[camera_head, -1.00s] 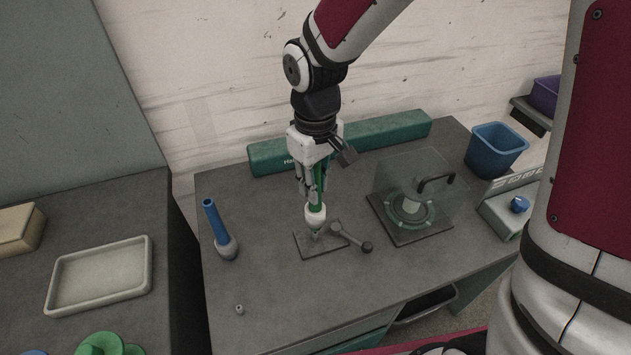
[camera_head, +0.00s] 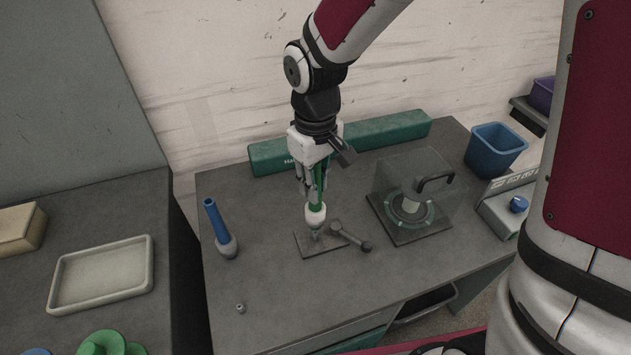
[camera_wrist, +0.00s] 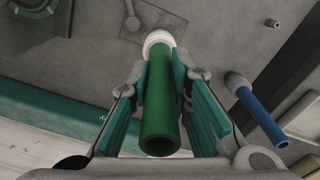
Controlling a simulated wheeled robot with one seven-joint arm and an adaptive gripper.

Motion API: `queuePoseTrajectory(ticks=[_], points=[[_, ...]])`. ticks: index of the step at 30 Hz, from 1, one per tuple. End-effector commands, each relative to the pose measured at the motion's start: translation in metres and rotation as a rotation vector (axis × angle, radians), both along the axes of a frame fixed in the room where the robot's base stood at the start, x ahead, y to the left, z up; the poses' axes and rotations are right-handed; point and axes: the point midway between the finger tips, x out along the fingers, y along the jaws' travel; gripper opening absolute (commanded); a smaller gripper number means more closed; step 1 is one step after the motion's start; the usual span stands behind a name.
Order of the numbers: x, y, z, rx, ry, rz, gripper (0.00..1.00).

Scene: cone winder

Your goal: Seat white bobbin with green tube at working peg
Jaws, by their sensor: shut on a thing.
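The white bobbin (camera_head: 315,216) with a green tube (camera_head: 318,189) is upright in my gripper (camera_head: 311,188), over the grey base plate of the working peg (camera_head: 305,246). In the wrist view the green tube (camera_wrist: 162,105) lies between the two teal-padded fingers of my gripper (camera_wrist: 160,90), with the white bobbin (camera_wrist: 159,40) at its far end. My gripper is shut on the tube. The bobbin hides the peg, and I cannot tell whether it touches the plate. A dark lever (camera_head: 354,238) with a round knob lies just right of the bobbin.
A clear cover with a black handle (camera_head: 435,182) is at the right, and a green box (camera_head: 390,131) lies behind. A blue bin (camera_head: 496,150) stands at the back right. A small peg (camera_head: 240,308) is at the front.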

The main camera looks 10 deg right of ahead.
Motion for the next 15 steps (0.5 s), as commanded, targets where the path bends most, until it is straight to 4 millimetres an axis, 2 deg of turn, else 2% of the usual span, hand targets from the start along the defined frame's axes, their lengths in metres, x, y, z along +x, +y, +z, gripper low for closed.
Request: queuePoseTrajectory(ticks=[15], points=[[0.0001,-0.0001,-0.0095,-0.001,0.001,0.000,0.00]])
